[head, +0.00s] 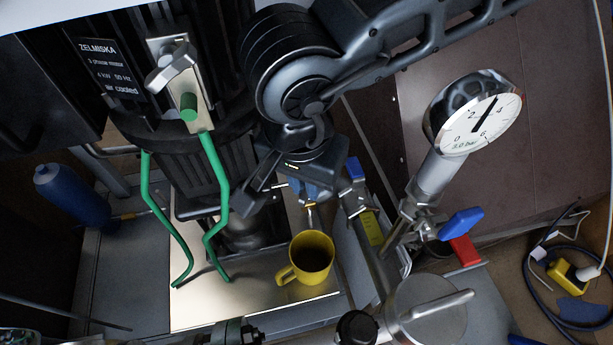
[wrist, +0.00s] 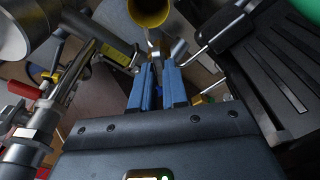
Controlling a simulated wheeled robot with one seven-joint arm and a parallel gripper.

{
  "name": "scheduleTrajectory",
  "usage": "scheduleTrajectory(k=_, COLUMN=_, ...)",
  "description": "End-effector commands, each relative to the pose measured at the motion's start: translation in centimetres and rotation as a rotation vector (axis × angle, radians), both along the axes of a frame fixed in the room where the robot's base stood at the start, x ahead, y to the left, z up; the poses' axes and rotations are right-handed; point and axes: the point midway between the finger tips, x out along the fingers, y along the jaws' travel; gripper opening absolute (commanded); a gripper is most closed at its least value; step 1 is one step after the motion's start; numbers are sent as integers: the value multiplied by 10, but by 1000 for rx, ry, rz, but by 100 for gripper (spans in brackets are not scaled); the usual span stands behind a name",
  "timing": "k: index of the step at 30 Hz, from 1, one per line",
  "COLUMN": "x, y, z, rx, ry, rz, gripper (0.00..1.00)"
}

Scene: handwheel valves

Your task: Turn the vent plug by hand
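My gripper (head: 308,196) points down toward small metal fittings above the yellow mug (head: 312,258). In the wrist view its two blue fingers (wrist: 159,68) stand a narrow gap apart. A small silver and brass fitting (head: 311,210) shows just below the fingertips in the head view; it may be the vent plug, but the fingers and its small size hide its shape. In the wrist view a bright metal part (wrist: 154,45) lies at the fingertips, with the mug (wrist: 149,10) beyond. I cannot tell whether the fingers touch or grip it.
A pressure gauge (head: 482,122) on a pipe stands right, with blue (head: 461,223) and red (head: 465,250) valve handles below. A dark motor (head: 190,160) and green bent rods (head: 216,165) are left. The metal tray (head: 200,312) has bare room.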

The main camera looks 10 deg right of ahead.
Motion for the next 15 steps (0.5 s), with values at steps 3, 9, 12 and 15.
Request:
scheduleTrajectory(k=3, x=0, y=0, z=0, rx=0, ry=0, rz=3, gripper=26)
scheduleTrajectory(k=9, x=0, y=0, z=0, rx=0, ry=0, rz=5, gripper=37)
scheduleTrajectory(k=12, x=0, y=0, z=0, rx=0, ry=0, rz=5, gripper=37)
scheduleTrajectory(k=15, x=0, y=0, z=2, rx=1, ry=-1, rz=6, gripper=37)
